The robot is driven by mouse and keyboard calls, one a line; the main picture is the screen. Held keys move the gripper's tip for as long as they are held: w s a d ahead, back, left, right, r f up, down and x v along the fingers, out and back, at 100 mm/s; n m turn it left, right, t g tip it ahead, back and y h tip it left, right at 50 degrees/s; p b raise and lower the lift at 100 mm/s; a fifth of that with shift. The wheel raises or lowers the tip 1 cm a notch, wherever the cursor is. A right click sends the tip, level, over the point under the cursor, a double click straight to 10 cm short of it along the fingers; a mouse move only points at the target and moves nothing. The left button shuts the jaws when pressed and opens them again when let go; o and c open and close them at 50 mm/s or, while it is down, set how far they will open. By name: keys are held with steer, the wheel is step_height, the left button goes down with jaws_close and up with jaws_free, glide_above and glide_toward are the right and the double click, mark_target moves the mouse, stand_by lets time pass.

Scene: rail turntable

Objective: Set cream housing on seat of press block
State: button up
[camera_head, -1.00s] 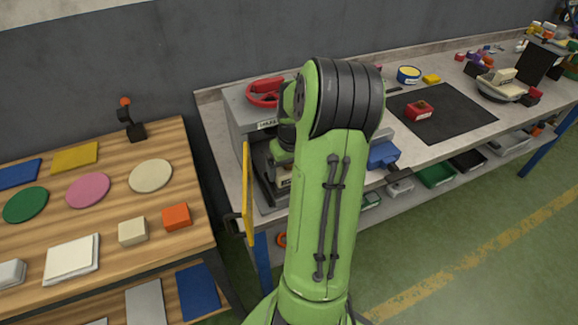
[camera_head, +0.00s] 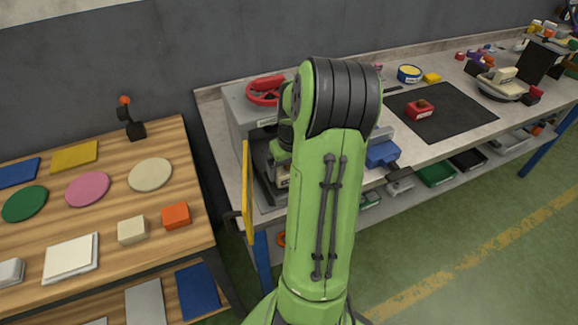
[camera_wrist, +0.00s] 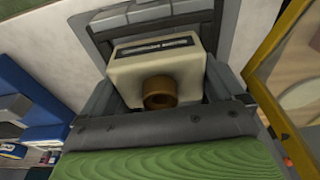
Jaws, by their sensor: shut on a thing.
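The cream housing (camera_wrist: 150,77), a blocky body with a dark slot on one face and a round brown boss, sits between the fingers of my gripper (camera_wrist: 162,80) in the wrist view. My gripper is shut on it. Grey stepped metal (camera_wrist: 150,16) shows just beyond the housing, apparently part of the press. In the head view the grey press (camera_head: 240,112) stands at the left end of the grey bench, with a red handle on top. My arm covers much of its front, and the seat is hidden. I cannot tell whether the housing touches the seat.
A yellow guard panel (camera_head: 247,190) stands open at the press's left front; it is close on the right in the wrist view (camera_wrist: 285,45). A blue device (camera_head: 383,153) is right of my arm. A dark mat (camera_head: 455,112) bears a red part. A wooden table (camera_head: 110,185) stands left.

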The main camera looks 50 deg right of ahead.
steer(key=shift+f, duration=0.2)
steer(key=o, duration=1.2)
step_height(320, 180, up, 16)
steer(key=s+a+p, duration=0.1)
steer(key=s+p, duration=0.1)
steer(key=p, duration=0.1)
steer(key=shift+f, duration=0.2)
steer(key=shift+a, duration=0.1)
